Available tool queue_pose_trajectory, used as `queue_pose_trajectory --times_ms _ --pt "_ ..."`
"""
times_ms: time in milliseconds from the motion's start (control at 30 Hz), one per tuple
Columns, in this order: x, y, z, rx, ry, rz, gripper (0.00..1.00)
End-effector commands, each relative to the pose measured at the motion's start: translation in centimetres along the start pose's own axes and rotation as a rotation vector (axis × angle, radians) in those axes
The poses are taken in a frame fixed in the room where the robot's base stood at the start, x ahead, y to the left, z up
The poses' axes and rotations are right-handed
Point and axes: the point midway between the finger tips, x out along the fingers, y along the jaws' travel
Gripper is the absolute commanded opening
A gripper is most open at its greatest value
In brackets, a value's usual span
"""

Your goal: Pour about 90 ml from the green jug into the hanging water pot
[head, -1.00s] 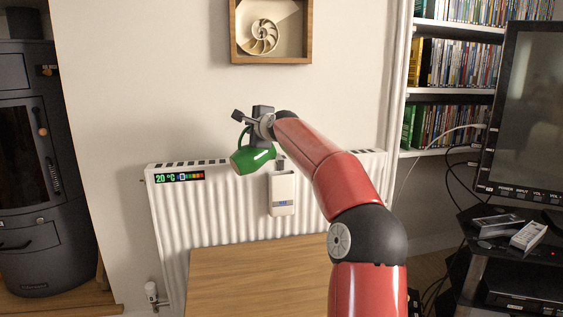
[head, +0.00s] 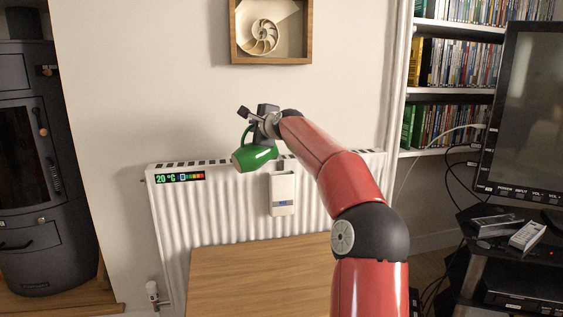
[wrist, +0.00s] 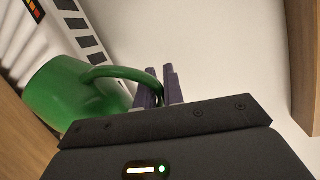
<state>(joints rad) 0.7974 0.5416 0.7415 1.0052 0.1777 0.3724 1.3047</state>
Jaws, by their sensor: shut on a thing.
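The green jug (head: 257,156) is held up in front of the radiator's top edge, tilted with its mouth toward the lower left. My gripper (head: 250,121) is shut on the jug's handle. In the wrist view the jug (wrist: 72,95) is at the left and its handle runs to the fingers of my gripper (wrist: 160,88). The white water pot (head: 283,194) hangs on the radiator front, below and to the right of the jug. No stream of liquid shows, and the inside of the jug is hidden.
The white radiator (head: 220,215) stands against the wall with a temperature strip (head: 180,177) on it. A wooden table (head: 260,275) is in front. A shell frame (head: 271,32) hangs above. A black stove (head: 40,170) is at the left; a screen (head: 530,110) is at the right.

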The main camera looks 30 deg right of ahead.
Motion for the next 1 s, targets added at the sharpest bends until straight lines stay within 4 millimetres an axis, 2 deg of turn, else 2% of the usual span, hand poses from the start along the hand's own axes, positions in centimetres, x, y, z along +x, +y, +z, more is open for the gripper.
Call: queue_pose_trajectory --times_ms 700,767,800,867,1000 --pt "0.0 -0.5 -0.8 0.041 -0.007 0.002 0.0" --pt "0.1 0.7 0.3 -0.009 -0.003 -0.003 0.0" --pt "0.2 1.9 1.5 -0.075 0.006 -0.01 0.0" --pt "0.3 3.1 2.2 -0.192 0.026 -0.021 0.0" --pt "0.3 3.0 2.5 -0.281 0.047 -0.031 0.0"
